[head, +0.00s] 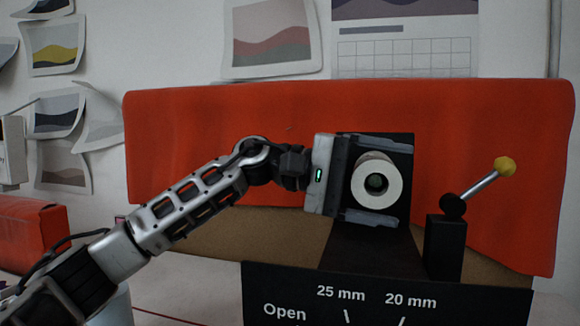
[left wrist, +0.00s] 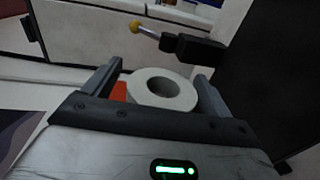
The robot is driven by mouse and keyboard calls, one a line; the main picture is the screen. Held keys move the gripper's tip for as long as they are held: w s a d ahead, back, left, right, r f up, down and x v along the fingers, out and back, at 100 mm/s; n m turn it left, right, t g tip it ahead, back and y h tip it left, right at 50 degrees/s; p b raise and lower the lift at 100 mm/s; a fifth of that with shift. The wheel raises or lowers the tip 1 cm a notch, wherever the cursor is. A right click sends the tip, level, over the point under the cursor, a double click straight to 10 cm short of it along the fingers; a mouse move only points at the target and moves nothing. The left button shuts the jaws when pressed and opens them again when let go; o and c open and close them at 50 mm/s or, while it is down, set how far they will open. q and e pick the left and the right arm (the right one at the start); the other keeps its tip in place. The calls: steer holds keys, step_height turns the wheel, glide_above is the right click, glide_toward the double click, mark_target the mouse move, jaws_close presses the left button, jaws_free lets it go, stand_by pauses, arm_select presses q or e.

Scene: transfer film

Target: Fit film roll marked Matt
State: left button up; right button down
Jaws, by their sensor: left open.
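A white film roll (head: 393,187) with a dark round hole shows end-on in the head view, in front of a black upright panel (head: 404,148). No marking on it is legible. My left gripper (head: 385,181) is open, with one finger above the roll and one below it. In the left wrist view the roll (left wrist: 165,104) lies between the two grey fingers, with a gap visible at its sides. I cannot tell whether the roll sits on a spindle. My right gripper is not in view.
A lever with a yellow knob (head: 505,166) stands on a black post (head: 444,247) right of the roll. A black front plate (head: 450,309) reads "Open", "25 mm" and "20 mm". A red-orange panel (head: 230,125) stands behind. Prints hang on the wall.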

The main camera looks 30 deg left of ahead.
arm_select(q)
steer(key=b+v, duration=0.2)
steer(key=v, duration=1.3)
steer(key=shift+a, duration=0.3)
